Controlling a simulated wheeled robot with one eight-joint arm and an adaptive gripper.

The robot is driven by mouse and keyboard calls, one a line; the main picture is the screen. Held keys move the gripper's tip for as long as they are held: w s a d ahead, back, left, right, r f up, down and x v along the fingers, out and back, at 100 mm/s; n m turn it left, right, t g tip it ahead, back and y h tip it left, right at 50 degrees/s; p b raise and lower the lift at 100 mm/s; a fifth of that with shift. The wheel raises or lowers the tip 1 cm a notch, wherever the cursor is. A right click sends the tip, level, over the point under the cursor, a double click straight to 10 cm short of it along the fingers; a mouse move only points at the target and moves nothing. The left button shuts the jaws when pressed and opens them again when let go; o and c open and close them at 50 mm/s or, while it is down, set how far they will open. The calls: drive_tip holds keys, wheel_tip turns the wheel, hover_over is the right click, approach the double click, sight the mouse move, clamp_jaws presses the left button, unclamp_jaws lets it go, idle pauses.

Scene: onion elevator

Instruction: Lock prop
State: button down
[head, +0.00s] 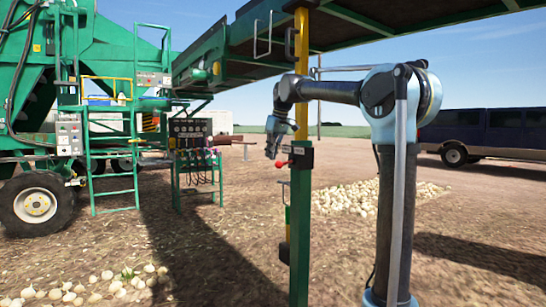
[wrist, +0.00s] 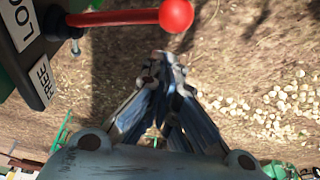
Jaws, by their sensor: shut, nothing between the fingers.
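The prop is a green upright post (head: 300,225) with a yellow inner bar (head: 301,45) reaching up to the conveyor. A dark lock box (head: 301,155) sits on the post. Its red lever with a ball end (head: 281,164) points left. My gripper (head: 271,152) is shut and empty, just left of the box and close to the lever ball. In the wrist view its fingertips (wrist: 170,62) are below the ball, with a visible gap.
The green conveyor (head: 350,25) passes overhead. A green machine with a control stand (head: 190,140) is at the left. Onion piles lie on the ground (head: 375,197) behind my arm and at the front left. A dark van (head: 490,133) is at the right. The ground around the post is open.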

wheel_tip(320, 180, up, 11)
drive_tip(key=s+d+f+m+h, duration=0.1)
drive_tip(key=s+d+f+m, duration=0.4)
drive_tip(key=s+d+f, duration=1.3)
drive_tip(key=s+d+f+m, duration=0.1)
drive_tip(key=s+d+f, duration=0.2)
drive_tip(key=s+f, duration=0.3)
drive_tip(key=s+d+f+m+h, duration=0.1)
drive_tip(key=s+d+f, duration=0.3)
drive_tip(key=f, duration=1.1)
drive_tip(key=s+d+f+m, duration=0.2)
drive_tip(key=s+d+f, duration=0.2)
drive_tip(key=s+f, duration=0.5)
wheel_tip(320, 180, down, 2)
drive_tip(key=shift+s+f+h, duration=0.2)
drive_tip(key=shift+h, duration=0.2)
